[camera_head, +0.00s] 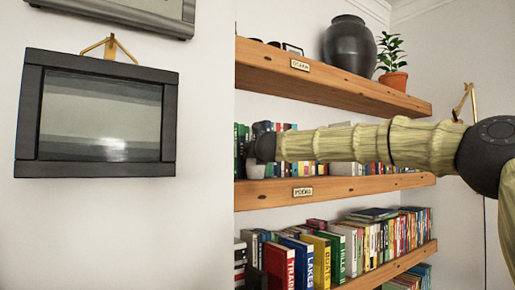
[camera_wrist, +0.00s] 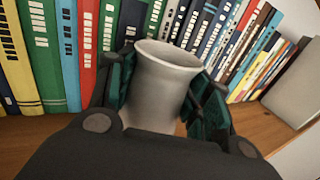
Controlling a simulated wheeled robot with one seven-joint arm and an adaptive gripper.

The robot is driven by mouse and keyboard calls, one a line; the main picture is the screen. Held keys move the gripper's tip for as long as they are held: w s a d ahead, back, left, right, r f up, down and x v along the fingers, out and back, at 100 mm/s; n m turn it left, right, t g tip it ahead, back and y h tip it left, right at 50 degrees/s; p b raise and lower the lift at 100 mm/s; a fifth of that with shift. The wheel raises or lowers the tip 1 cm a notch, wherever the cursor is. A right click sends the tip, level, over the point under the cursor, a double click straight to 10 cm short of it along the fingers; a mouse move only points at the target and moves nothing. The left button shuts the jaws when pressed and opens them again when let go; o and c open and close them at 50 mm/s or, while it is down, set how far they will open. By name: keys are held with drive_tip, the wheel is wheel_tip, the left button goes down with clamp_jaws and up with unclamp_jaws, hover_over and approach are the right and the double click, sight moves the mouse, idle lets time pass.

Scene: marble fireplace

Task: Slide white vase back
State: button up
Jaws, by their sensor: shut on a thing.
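The white vase (camera_wrist: 163,85) is a pale, flared cup shape with an open round rim, seen in the wrist view between the two dark green-padded fingers of my gripper (camera_wrist: 165,100). The fingers are shut on its sides. Its lower end is hidden behind the dark gripper body. The vase is in front of a row of upright books (camera_wrist: 90,50). In the head view my gripper (camera_head: 255,150) is at the left part of the middle shelf (camera_head: 350,185), and a small pale part of the vase (camera_head: 257,169) seems to show just below it.
Above my arm is the top shelf (camera_head: 330,82) with a dark round vase (camera_head: 349,45) and a potted plant (camera_head: 392,62). A lower shelf (camera_head: 395,266) holds many books. A framed panel (camera_head: 100,115) hangs on the left wall. Bare wood (camera_wrist: 262,125) shows right of my gripper.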

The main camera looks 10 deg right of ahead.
drive_tip(key=shift+w+d+f+p, duration=0.1)
drive_tip(key=shift+w+f+p, duration=0.05)
drive_tip(key=shift+w, duration=0.4)
drive_tip(key=shift+w+f+p, duration=0.15)
drive_tip(key=shift+w, duration=0.35)
